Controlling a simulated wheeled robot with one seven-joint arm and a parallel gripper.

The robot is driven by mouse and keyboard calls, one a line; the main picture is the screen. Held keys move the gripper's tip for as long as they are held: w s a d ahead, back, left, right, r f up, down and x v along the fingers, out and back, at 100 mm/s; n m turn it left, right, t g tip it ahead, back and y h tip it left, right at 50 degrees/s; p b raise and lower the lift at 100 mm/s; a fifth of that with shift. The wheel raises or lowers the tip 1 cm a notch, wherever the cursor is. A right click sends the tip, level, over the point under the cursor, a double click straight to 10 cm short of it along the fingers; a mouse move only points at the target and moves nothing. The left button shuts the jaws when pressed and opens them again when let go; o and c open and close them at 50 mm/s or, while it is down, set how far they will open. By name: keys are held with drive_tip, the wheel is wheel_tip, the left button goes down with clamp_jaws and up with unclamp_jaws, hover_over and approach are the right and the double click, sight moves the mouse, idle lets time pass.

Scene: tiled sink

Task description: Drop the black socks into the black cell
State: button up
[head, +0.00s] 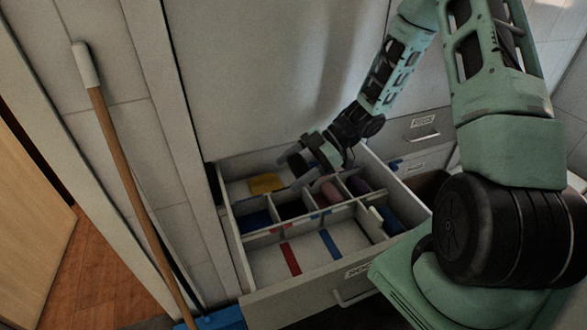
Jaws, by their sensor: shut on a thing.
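My gripper (302,160) is over the back part of the open drawer (262,262). It is shut on a small dark bundle, which I take to be the black socks (296,165), held above the drawer's dividers. The fingers partly hide the bundle. The black cell (291,210) looks like the dark-filled compartment in the middle row, below the bundle in the picture and between a blue cell (256,221) and a pinkish one (330,193). I cannot tell whether anything lies inside it.
A yellow piece (266,183) lies in the back compartment. A purple item (358,185) and a blue item (391,222) are at the right. The front section has red (290,259) and blue strips (330,244). A wooden-handled pole (130,187) leans at the left.

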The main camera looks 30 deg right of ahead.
drive_tip(key=o, duration=1)
drive_tip(key=v, duration=1.7)
drive_tip(key=shift+d+p, duration=0.2)
drive_tip(key=shift+p, duration=0.1)
drive_tip(key=shift+s, duration=0.1)
